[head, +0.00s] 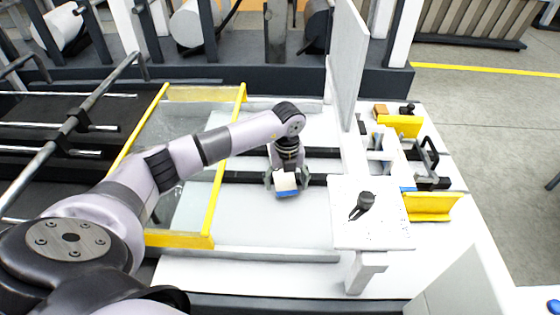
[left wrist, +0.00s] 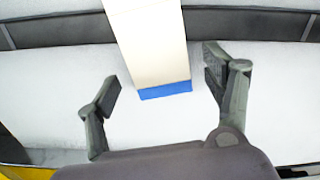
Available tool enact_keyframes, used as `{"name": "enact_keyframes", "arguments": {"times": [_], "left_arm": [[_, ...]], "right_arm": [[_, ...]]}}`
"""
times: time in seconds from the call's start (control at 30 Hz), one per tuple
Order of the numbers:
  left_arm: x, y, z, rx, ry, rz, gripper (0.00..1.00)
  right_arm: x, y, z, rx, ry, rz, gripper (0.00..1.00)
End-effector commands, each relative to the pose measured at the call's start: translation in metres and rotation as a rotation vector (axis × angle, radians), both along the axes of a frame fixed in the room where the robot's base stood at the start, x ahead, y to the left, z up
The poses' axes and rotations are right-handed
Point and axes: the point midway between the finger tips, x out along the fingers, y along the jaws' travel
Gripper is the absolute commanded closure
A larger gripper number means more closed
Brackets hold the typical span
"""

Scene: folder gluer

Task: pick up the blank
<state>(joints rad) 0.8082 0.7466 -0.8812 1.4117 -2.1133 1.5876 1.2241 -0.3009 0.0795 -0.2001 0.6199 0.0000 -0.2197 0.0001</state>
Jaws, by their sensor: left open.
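The blank (head: 287,181) looks like a small white piece with a blue edge, at the white machine bed in the middle of the head view. In the left wrist view it is a long cream-white piece (left wrist: 152,40) with a blue near end. My left gripper (head: 286,178) is right over it, pointing down. Its two fingers (left wrist: 160,77) are spread wide, one on each side of the blank's near end, with gaps on both sides. My gripper and wrist hide part of the blank in the head view. My right gripper is not in view.
Dark rails (head: 240,177) cross the white bed (head: 300,228). A yellow-edged clear guard (head: 213,170) lies under my left arm. To the right are an upright grey panel (head: 347,65), a white plate with a black knob (head: 364,203) and yellow brackets (head: 430,206).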

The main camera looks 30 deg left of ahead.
Motion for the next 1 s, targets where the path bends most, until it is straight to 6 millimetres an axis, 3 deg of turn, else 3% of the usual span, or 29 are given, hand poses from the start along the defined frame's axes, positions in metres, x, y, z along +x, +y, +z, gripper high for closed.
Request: {"name": "enact_keyframes", "arguments": {"times": [0.23,0.73,1.0], "left_arm": [[0.0001,0.0002,0.0001,0.000,0.000,0.000,0.26],[-0.0001,0.0003,-0.0001,0.001,0.001,0.000,0.60],[-0.0001,0.0003,0.0010,0.001,0.001,0.000,0.60]], "right_arm": [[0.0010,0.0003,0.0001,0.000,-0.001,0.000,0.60],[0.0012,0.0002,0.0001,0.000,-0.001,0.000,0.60],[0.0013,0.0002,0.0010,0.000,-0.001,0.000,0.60]]}}
